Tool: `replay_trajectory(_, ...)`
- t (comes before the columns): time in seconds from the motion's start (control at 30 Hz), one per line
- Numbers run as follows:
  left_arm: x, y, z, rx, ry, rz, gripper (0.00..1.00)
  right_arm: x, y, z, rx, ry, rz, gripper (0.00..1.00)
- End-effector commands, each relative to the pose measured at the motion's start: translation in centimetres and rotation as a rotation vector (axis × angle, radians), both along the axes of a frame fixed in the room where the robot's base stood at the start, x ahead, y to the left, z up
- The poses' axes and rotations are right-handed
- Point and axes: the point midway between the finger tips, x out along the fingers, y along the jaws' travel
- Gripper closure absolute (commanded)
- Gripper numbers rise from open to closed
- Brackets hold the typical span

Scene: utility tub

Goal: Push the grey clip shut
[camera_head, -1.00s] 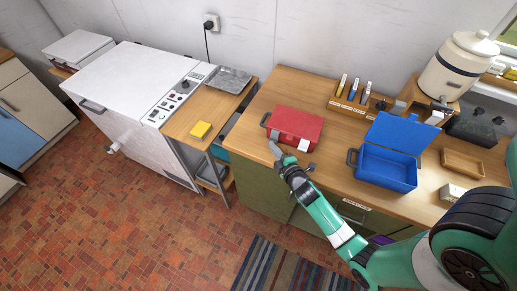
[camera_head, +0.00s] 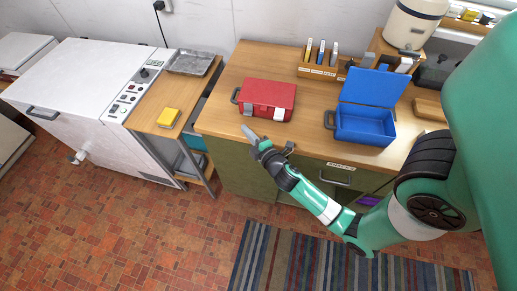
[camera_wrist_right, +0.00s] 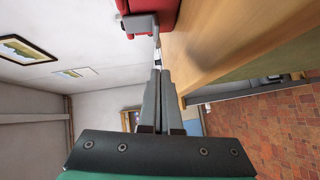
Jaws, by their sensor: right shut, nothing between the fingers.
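The red case (camera_head: 268,97) lies closed on the wooden counter, its dark handle at its left end. My left gripper is out of view.
An open blue case (camera_head: 365,125) stands right of the red one. A rack (camera_head: 318,71) with several coloured upright items is behind. A yellow block (camera_head: 169,117) and a grey tray (camera_head: 190,62) lie on the left side table. Counter between the cases is clear.

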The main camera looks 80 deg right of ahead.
Motion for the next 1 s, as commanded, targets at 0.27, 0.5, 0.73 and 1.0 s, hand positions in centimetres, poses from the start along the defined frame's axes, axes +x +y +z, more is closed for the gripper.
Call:
replay_trajectory(0.27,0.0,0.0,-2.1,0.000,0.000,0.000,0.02,-4.8,4.9,-0.6,0.001,0.005,0.004,1.00)
replay_trajectory(0.5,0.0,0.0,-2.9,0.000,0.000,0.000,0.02,-6.8,6.8,-0.2,-0.001,0.003,0.002,1.00)
replay_trajectory(0.73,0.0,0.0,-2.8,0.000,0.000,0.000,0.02,-6.9,7.0,0.0,0.001,0.001,0.000,1.00)
replay_trajectory(1.0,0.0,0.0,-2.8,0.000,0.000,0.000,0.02,-6.9,6.9,-0.1,0.000,0.001,0.000,1.00)
